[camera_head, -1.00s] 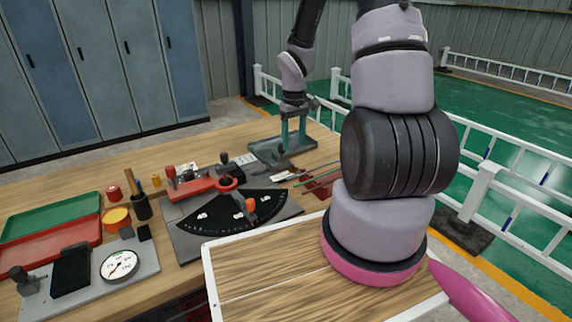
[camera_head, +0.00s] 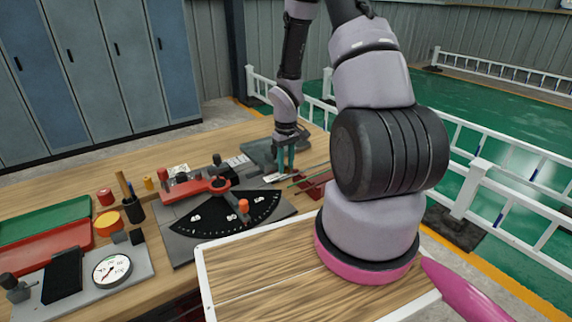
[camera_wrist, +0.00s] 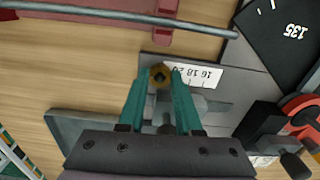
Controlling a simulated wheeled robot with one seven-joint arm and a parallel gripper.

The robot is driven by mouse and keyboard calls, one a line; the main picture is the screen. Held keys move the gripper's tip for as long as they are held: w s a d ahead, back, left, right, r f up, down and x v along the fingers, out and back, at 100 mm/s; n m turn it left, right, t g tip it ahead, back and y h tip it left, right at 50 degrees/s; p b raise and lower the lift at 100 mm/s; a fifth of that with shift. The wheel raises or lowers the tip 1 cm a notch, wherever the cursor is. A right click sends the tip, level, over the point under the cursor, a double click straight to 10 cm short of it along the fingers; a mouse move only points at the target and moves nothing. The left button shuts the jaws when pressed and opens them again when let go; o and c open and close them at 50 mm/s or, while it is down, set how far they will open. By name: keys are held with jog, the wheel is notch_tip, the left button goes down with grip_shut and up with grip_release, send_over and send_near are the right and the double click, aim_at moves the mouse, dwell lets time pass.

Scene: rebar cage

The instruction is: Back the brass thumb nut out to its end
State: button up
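The brass thumb nut (camera_wrist: 160,75) shows in the wrist view as a small hexagonal brass ring with a dark centre. It lies between the tips of my gripper's two teal fingers (camera_wrist: 161,83). The fingers are apart, one on each side of the nut, with narrow gaps seeming to remain; firm contact is not visible. A white scale plate (camera_wrist: 200,76) marked 16, 18, 20 lies just right of the nut. In the head view my gripper (camera_head: 286,168) points down at the grey fixture on the bench, and the nut cannot be made out there.
A grey rod (camera_wrist: 120,17) and a dark red block (camera_wrist: 158,38) lie beyond the nut. The black angle plate (camera_head: 222,212) with its red lever (camera_head: 195,188) stands close by on the wooden bench (camera_head: 80,190). Trays and a dial gauge (camera_head: 112,270) are at left.

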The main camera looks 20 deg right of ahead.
grip_shut()
jog(key=n, duration=0.5)
jog(key=shift+n, duration=0.3)
jog(key=n, duration=0.5)
jog(key=shift+n, duration=0.3)
jog(key=o, duration=0.7)
grip_release()
jog(key=shift+o, duration=0.2)
